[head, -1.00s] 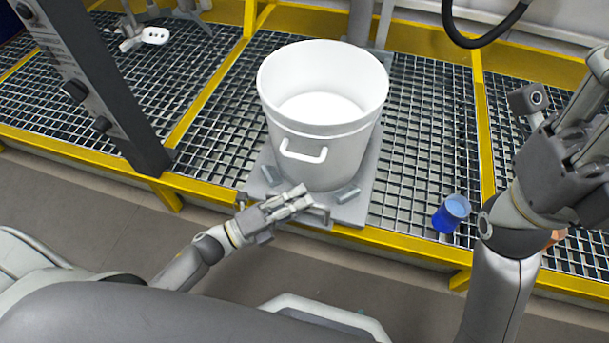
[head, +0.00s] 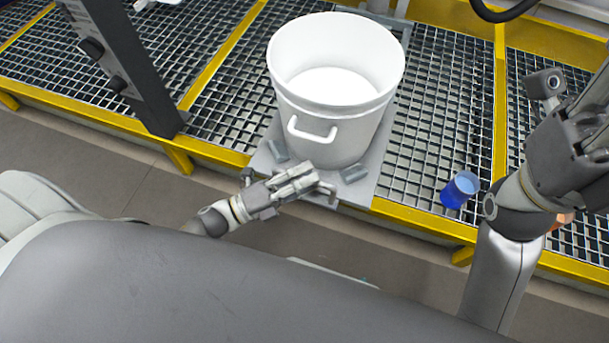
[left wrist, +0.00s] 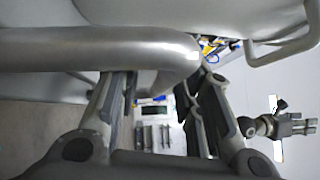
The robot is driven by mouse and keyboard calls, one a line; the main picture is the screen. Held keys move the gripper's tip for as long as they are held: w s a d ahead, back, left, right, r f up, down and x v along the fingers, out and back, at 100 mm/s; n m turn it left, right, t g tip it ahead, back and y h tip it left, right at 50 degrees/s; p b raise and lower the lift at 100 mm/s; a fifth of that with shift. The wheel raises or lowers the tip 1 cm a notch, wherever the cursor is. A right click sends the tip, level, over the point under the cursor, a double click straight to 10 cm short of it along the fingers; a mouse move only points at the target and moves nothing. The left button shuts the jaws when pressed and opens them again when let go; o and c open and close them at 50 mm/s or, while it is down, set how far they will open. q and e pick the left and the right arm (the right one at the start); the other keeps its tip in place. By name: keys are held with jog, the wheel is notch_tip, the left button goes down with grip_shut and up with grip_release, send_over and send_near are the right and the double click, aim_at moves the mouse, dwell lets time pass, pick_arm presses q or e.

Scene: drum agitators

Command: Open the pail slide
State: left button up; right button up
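A white pail (head: 330,95) stands upright on the grey pail slide (head: 358,193) at the platform's front. My left gripper (head: 310,184) is at the slide's front edge, over its small front handle, which it partly hides. In the left wrist view, a thick metal bar (left wrist: 100,48), apparently that handle, crosses in front of my left fingertips (left wrist: 165,88). The fingers are apart and not closed on the bar. The pail's side handle (left wrist: 288,45) shows at upper right there. My right gripper (head: 592,125) is raised at the right; its fingertips are cut off.
A dark grey post (head: 125,65) rises at the left. The yellow platform edge (head: 420,220) runs along the front. Two grey blocks (head: 354,174) flank the pail's base.

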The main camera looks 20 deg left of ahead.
pick_arm(q)
jog(key=v, duration=1.2)
dwell(0.4)
